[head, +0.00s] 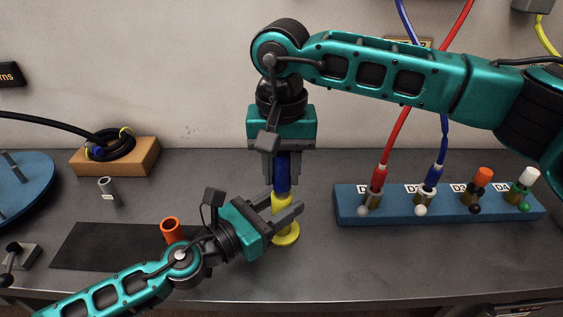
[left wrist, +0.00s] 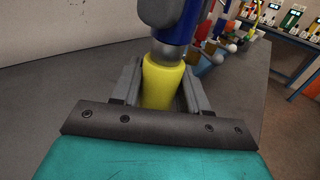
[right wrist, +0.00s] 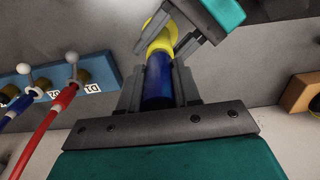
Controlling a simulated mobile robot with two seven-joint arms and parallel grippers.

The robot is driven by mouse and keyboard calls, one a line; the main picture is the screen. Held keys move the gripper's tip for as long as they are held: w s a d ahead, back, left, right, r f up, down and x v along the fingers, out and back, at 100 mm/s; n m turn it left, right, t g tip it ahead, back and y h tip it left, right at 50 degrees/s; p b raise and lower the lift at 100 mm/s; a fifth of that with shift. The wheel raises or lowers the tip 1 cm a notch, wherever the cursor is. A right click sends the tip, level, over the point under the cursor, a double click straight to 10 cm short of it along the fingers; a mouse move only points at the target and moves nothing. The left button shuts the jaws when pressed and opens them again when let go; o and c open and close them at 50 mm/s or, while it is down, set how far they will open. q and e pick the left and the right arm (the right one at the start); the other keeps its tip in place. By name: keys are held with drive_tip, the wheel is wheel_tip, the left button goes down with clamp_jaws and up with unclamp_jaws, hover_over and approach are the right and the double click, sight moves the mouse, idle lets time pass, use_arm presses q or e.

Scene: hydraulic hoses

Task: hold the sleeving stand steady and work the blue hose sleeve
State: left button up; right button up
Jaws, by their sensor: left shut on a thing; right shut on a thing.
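A yellow sleeving stand (head: 285,236) with a round base stands upright near the front middle of the bench. My left gripper (head: 283,213) is shut on its yellow post, which also shows between the fingers in the left wrist view (left wrist: 160,84). The blue hose sleeve (head: 282,176) is upright, directly above the yellow post and in line with it. My right gripper (head: 281,165) comes down from above and is shut on the blue sleeve, seen between the fingers in the right wrist view (right wrist: 158,80).
A blue manifold block (head: 440,206) with red and blue hoses and capped ports stands at the right. A grey cylinder (head: 106,190) and a wooden block (head: 120,160) with a coiled black hose stand behind.

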drive_tip(key=o, duration=1.1)
wheel_tip(320, 180, up, 12)
drive_tip(key=shift+r, duration=0.1)
use_arm(q)
drive_tip(key=o, duration=1.3)
